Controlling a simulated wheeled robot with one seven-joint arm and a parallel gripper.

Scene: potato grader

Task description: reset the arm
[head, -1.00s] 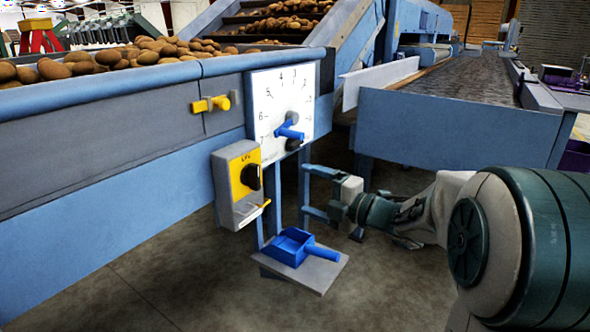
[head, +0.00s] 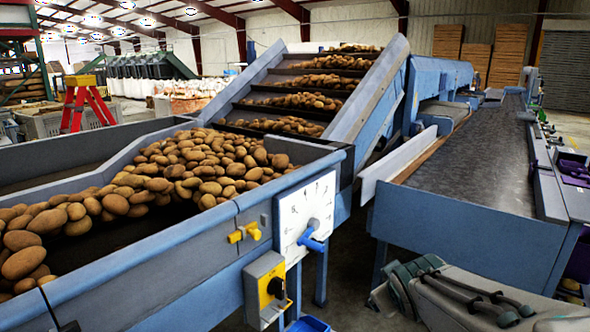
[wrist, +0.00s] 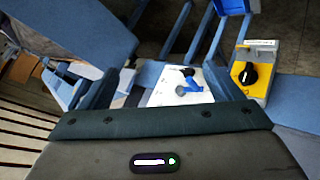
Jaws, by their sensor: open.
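My arm (head: 450,295) is folded low at the bottom right of the head view, beside the end of the blue conveyor. The wrist view appears upside down. It shows a dark casing with a small green light across its bottom, which may be part of me. Beyond it are the white dial panel (wrist: 165,97) with a blue handle and the grey and yellow switch box (wrist: 263,60). I see nothing held.
In the head view, a blue hopper (head: 165,262) full of potatoes fills the left. The dial panel (head: 293,220) and switch box (head: 256,282) hang on its end. A blue tray (head: 308,324) is cut off below. A long conveyor (head: 470,160) runs back at right.

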